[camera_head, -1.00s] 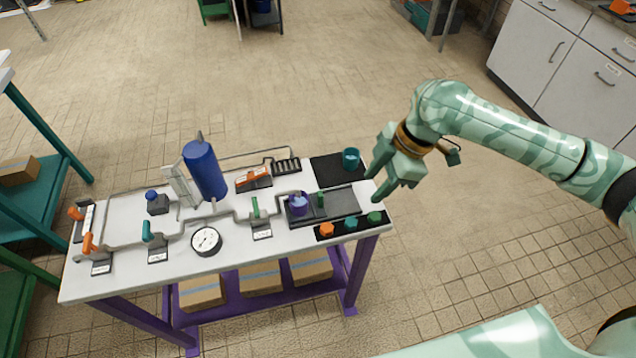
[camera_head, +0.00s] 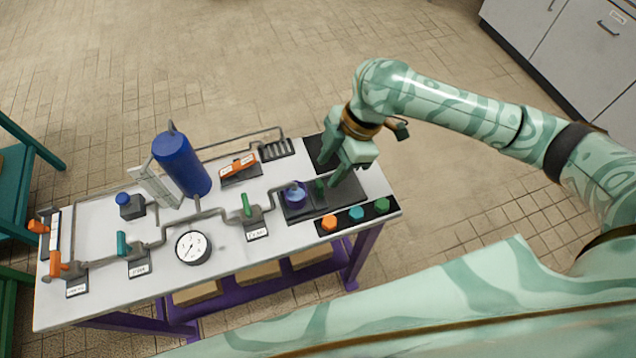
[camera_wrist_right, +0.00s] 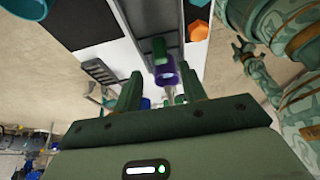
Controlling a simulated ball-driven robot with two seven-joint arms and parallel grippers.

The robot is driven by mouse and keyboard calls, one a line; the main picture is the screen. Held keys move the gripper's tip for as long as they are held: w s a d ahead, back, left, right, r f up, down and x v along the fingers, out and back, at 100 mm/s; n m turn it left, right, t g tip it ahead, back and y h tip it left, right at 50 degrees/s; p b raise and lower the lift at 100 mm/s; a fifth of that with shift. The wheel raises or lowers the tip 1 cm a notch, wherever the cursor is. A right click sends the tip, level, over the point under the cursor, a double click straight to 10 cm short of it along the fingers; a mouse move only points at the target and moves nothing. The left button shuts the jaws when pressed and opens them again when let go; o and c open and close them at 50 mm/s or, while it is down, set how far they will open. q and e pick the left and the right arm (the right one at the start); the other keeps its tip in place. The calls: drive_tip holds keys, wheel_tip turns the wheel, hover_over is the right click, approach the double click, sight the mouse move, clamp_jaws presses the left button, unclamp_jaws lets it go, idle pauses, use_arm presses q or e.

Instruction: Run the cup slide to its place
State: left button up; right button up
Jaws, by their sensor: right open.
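The cup slide carries a purple cup (camera_head: 295,196) with pale blue contents and an upright green handle (camera_head: 319,188) to its right. It sits at the left end of a dark grey track (camera_head: 350,193) on the table. My right gripper (camera_head: 328,174) is open, pointing down close to the green handle. In the right wrist view the green handle (camera_wrist_right: 159,48) and the purple cup (camera_wrist_right: 164,74) line up between the two open fingers (camera_wrist_right: 162,90). I cannot tell whether a finger touches the handle.
A black strip with orange (camera_head: 328,222), teal and green knobs lies in front of the track. A green lever valve (camera_head: 246,206), a gauge (camera_head: 193,247) and a blue cylinder (camera_head: 182,165) stand to the left. The track's right part is bare.

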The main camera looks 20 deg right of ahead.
sight(321, 183)
drive_tip(key=b+x, duration=0.2)
drive_tip(key=x, duration=0.4)
drive_tip(key=shift+a+f, duration=0.15)
drive_tip(key=shift+f, duration=0.05)
use_arm(q)
wheel_tip(321, 183, down, 3)
drive_tip(key=shift+r, duration=0.15)
use_arm(e)
drive_tip(key=shift+s, duration=0.1)
